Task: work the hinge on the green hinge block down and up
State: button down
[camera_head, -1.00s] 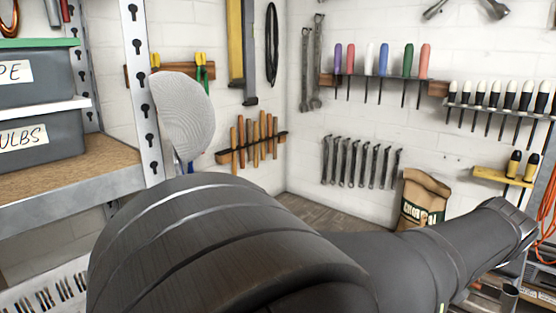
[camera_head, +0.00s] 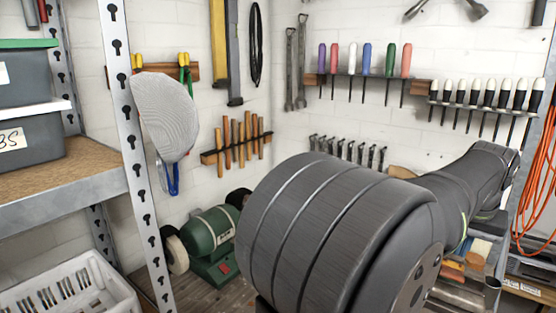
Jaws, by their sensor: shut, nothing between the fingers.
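The green hinge block is not in view. My gripper is not in view either. My own dark arm links fill the lower middle and right of the head view and hide much of what lies behind them.
A metal shelf post (camera_head: 130,150) and shelf with grey bins (camera_head: 30,140) stand at the left. A green bench grinder (camera_head: 212,240) is behind my arm, and a white crate (camera_head: 75,290) is at lower left. Orange cable (camera_head: 540,190) hangs at right. Tools line the walls.

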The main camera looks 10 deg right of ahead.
jog(key=c, duration=0.8)
grip_release()
jog(key=shift+o, duration=0.2)
jog(key=s+a+r+t+h, duration=0.2)
jog(key=s+a+r, duration=0.3)
jog(key=s+a, duration=0.15)
jog(key=t+h, duration=0.2)
send_near(453, 273)
jog(key=x, duration=0.7)
jog(key=shift+w+f, duration=0.15)
jog(key=shift+f, duration=0.25)
jog(key=shift+c, duration=0.3)
jog(key=c, duration=1.3)
